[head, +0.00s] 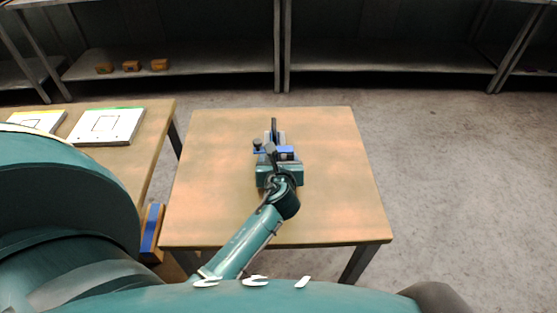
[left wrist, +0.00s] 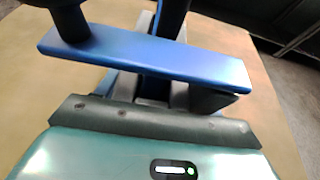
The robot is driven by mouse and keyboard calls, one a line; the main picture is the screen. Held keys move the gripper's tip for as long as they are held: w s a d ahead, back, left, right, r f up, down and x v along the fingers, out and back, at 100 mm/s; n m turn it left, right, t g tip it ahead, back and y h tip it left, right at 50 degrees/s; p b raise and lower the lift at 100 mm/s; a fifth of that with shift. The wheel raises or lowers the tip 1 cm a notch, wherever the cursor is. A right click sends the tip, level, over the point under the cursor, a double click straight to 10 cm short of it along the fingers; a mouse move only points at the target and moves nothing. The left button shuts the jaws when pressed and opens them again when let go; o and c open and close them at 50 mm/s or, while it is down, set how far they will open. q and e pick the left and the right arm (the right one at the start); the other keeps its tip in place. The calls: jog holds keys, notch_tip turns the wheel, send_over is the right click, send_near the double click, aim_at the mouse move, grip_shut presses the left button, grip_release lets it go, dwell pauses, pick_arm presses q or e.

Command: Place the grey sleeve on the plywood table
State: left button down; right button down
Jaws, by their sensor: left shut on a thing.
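The plywood table (head: 335,205) stands in the middle of the head view. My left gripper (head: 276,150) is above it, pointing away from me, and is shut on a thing. In the left wrist view a blue bar (left wrist: 150,58) crosses in front of my left gripper, with dark grey upright parts at it. The blue bar also shows in the head view (head: 287,151). I take the grey sleeve (left wrist: 66,22) to be among these dark grey parts, but its outline is unclear and the grip is partly hidden. I cannot tell whether it touches the table. My right gripper is not in view.
The tabletop around my left gripper is clear. Another table at the left holds white boards (head: 106,126), and a blue piece (head: 150,228) is by its side. A metal shelf (head: 200,63) at the back carries small brown blocks (head: 131,66). The floor at the right is free.

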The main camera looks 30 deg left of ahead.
pick_arm(q)
jog(key=shift+r, duration=0.1)
jog(key=c, duration=0.6)
grip_release()
jog(key=o, duration=0.4)
jog(key=shift+c, duration=0.2)
